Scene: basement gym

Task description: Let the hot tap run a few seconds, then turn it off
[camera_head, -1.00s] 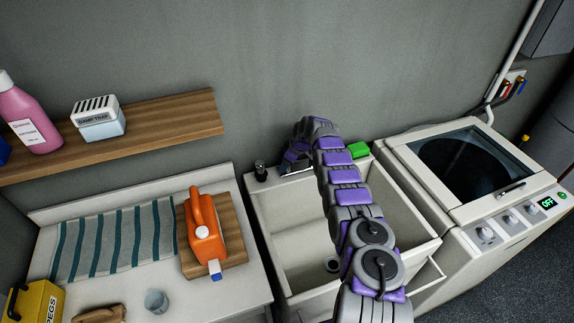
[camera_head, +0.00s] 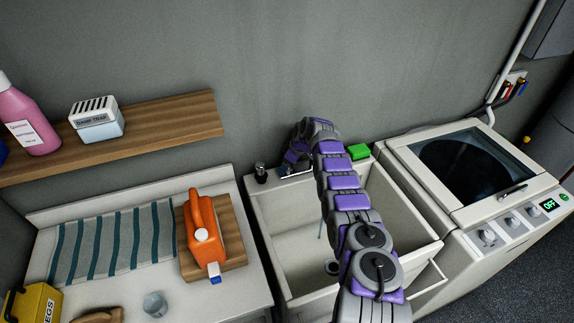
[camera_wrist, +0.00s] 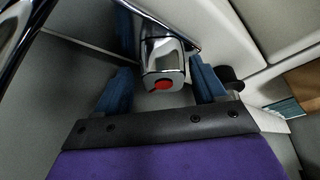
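The hot tap handle (camera_wrist: 163,62) is chrome with a red dot and shows in the wrist view. My gripper (camera_wrist: 162,88) has its two blue fingers spread on either side of the handle, with small gaps visible; it is open. In the head view my gripper (camera_head: 296,157) is at the back of the sink, largely hidden by my arm along with most of the tap. A thin stream of water (camera_head: 321,228) falls into the pale sink (camera_head: 285,235) above the drain.
A small black-topped item (camera_head: 260,173) stands at the sink's back left corner, and a green sponge (camera_head: 358,151) on its back right. A washing machine (camera_head: 410,160) is at right.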

